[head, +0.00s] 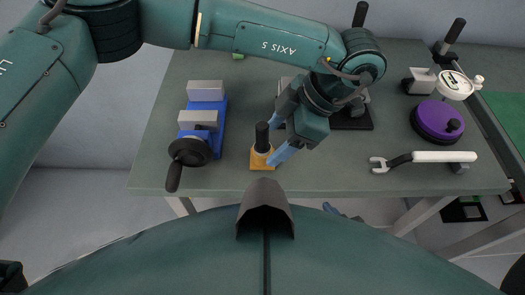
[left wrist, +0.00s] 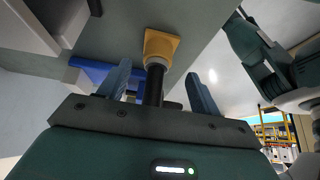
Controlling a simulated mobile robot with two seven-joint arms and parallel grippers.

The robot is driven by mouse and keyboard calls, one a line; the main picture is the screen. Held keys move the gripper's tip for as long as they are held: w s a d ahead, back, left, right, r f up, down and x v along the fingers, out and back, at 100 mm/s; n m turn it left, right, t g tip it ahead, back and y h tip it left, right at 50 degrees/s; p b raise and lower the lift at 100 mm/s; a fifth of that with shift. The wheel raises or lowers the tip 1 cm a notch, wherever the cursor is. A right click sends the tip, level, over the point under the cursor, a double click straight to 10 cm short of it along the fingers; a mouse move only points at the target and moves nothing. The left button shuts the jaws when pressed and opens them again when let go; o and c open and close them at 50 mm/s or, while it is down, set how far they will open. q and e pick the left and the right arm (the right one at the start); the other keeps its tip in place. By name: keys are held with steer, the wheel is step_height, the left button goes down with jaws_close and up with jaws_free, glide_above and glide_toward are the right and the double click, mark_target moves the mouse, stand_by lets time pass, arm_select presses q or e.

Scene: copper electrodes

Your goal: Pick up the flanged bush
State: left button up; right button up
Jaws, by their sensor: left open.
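The piece I take for the flanged bush is an orange square flange (head: 262,159) with a black cylinder (head: 262,137) standing upright on it, near the table's front edge. In the left wrist view the orange flange (left wrist: 160,46) lies beyond the black cylinder (left wrist: 154,85), which shows between my finger pads. My left gripper (head: 278,138) comes from the right with blue fingers apart on either side of the cylinder's line; it is open and holds nothing. Only a small blue and dark part, apparently my right gripper (head: 338,211), shows past the front edge; its jaws are unclear.
A blue vise (head: 207,119) with grey jaws and a black handle (head: 188,155) stands left of the bush. A wrench (head: 425,158), a purple round piece (head: 437,122) and a dial gauge (head: 455,85) are at the right. The table (head: 325,178) is clear right of the bush.

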mark_target(269, 143)
arm_select(q)
steer(key=x, duration=0.4)
steer(key=shift+w+p, duration=0.2)
steer(key=shift+p, duration=0.1)
steer(key=shift+c, duration=0.4)
steer(key=shift+r, duration=0.1)
steer(key=c, duration=1.1)
steer(key=shift+c, duration=0.4)
steer(key=shift+r, duration=0.15)
